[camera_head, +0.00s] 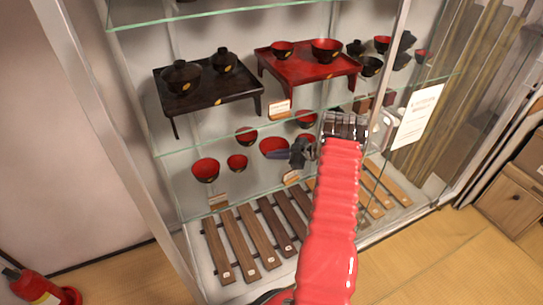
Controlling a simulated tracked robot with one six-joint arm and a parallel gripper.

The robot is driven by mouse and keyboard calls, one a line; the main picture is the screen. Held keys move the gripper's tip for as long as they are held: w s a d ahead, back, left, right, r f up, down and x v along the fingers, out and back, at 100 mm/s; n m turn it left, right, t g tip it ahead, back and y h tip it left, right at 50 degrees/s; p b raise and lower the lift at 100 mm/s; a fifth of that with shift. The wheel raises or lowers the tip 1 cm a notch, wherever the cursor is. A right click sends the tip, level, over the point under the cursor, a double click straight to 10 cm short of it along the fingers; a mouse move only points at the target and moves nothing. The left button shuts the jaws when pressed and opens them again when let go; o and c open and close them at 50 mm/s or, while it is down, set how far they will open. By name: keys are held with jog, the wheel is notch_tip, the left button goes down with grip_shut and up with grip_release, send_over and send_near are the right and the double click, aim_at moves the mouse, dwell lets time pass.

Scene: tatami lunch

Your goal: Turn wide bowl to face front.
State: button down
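A wide, shallow bowl with a red inside (272,145) sits on the middle glass shelf of the display cabinet. It appears tipped so that its red inside shows. My red arm reaches into the cabinet from below. My dark gripper (290,154) is at this bowl's lower right edge and overlaps it in the picture. I cannot tell whether it touches the bowl, or whether the fingers are open or shut. Part of the bowl's lower right side is hidden behind the gripper.
Other red-lined bowls (206,170) stand on the same shelf, left and right. A black tray table (215,95) and a red tray table (305,65) carry bowls above. Wooden slats (240,240) lie below. A cabinet post (396,50) and a white sign (418,115) are at right.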

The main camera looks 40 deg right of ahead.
jog(key=shift+s+d+n+g+y, duration=0.35)
jog(key=shift+d+n+g+y, duration=0.25)
jog(key=shift+n+y, duration=0.35)
jog(key=shift+s+d+n+g+y, duration=0.35)
jog(key=shift+n+g+y, duration=0.45)
jog(key=shift+n, duration=0.25)
jog(key=shift+s+d+n+g+y, duration=0.15)
jog(key=shift+n+g+y, duration=0.15)
jog(key=shift+n+y, duration=0.15)
jog(key=shift+f, duration=0.7)
jog(key=c, duration=2.5)
grip_release()
jog(key=shift+f, duration=0.1)
jog(key=o, duration=0.6)
jog(key=shift+c, duration=0.2)
jog(key=shift+r, duration=2.5)
